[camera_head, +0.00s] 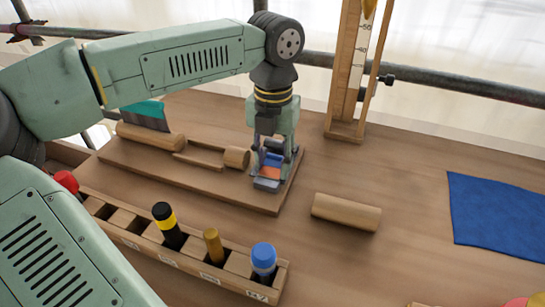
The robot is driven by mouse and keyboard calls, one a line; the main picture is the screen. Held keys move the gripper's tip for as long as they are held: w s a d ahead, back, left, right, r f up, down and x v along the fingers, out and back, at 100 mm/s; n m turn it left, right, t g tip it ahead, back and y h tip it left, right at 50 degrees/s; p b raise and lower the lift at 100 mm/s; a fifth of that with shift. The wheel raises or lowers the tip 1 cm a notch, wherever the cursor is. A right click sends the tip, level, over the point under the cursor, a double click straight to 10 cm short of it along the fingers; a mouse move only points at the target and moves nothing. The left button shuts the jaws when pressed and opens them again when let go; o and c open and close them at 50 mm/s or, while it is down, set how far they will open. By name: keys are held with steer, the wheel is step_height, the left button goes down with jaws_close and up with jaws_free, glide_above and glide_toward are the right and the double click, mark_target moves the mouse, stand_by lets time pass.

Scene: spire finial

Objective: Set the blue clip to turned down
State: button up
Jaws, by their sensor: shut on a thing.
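A small blue clip (267,184) sits near the right end of a wooden board on the table, with an orange patch (270,173) just above it. My gripper (272,160) points down over this spot, with its fingers closed around the clip's upper part. The fingers and the gripper body hide much of the clip, so I cannot tell its exact angle.
A wooden rack (205,270) in front holds a black-and-yellow tool (167,224), a blue-capped one (263,258) and others. A wooden block (346,212) lies right of the board. A blue cloth (498,217) lies far right. A tall wooden frame (345,130) stands behind.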

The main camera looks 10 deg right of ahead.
steer(key=shift+w+d+g+y+p, duration=0.2)
steer(key=shift+g+y+p, duration=0.2)
steer(key=shift+g, duration=0.2)
steer(key=shift+f+g+y, duration=0.3)
steer(key=shift+g, duration=0.1)
steer(key=o, duration=1.2)
steer(key=v, duration=1.2)
steer(key=shift+a, duration=0.1)
